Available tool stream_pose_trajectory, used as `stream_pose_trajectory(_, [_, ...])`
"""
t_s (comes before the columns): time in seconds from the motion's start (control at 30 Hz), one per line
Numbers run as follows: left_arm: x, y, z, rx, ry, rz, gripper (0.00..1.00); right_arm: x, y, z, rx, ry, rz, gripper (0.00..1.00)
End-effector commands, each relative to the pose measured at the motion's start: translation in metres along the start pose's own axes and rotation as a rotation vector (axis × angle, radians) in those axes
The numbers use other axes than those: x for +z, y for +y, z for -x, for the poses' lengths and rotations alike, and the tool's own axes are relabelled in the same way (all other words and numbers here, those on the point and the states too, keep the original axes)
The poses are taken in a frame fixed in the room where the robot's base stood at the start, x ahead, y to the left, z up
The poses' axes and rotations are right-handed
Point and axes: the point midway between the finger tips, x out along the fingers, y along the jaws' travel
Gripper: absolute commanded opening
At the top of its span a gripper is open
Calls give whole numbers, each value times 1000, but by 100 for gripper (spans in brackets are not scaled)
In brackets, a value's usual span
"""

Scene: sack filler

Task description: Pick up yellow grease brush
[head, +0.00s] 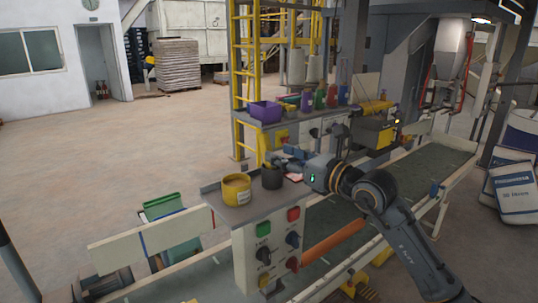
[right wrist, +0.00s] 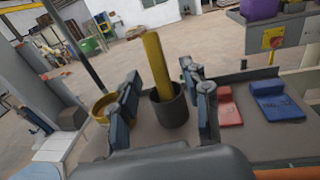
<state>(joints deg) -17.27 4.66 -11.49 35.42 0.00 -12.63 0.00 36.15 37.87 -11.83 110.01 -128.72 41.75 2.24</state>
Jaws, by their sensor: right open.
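The yellow grease brush (right wrist: 156,66) stands in a dark cup (right wrist: 170,109) with its handle up and tilted slightly left; its lower end is hidden inside. The cup (head: 271,179) also shows in the head view, on the panel top beside a yellow tin (head: 237,190). The brush cannot be told clearly there from the yellow ladder behind. My right gripper (head: 282,161) is open near the cup. In the right wrist view its fingers (right wrist: 161,82) lie on either side of the brush in the picture, apart from the handle. My left gripper is not in view.
A red pad (right wrist: 229,106) and a blue pad (right wrist: 277,100) lie right of the cup. The tin (right wrist: 102,106) is partly behind my left-hand finger. A shelf with a purple bin (head: 265,111) and several bottles stands behind. A conveyor (head: 448,160) runs alongside.

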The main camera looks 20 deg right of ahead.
Motion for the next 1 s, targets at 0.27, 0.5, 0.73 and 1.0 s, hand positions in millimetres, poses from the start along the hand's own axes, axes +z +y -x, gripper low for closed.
stream_pose_trajectory(0.27, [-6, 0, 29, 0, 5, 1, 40, 3, 4, -39, 0, -1, -2, 47])
stream_pose_trajectory(0.5, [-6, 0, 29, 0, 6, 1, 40, -1, 4, -45, 1, 0, 1, 47])
stream_pose_trajectory(0.73, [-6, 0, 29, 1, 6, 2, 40, -1, 4, -44, 1, 0, 0, 17])
stream_pose_trajectory(1.0, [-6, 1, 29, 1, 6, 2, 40, 0, 4, -44, 1, -1, 0, 0])
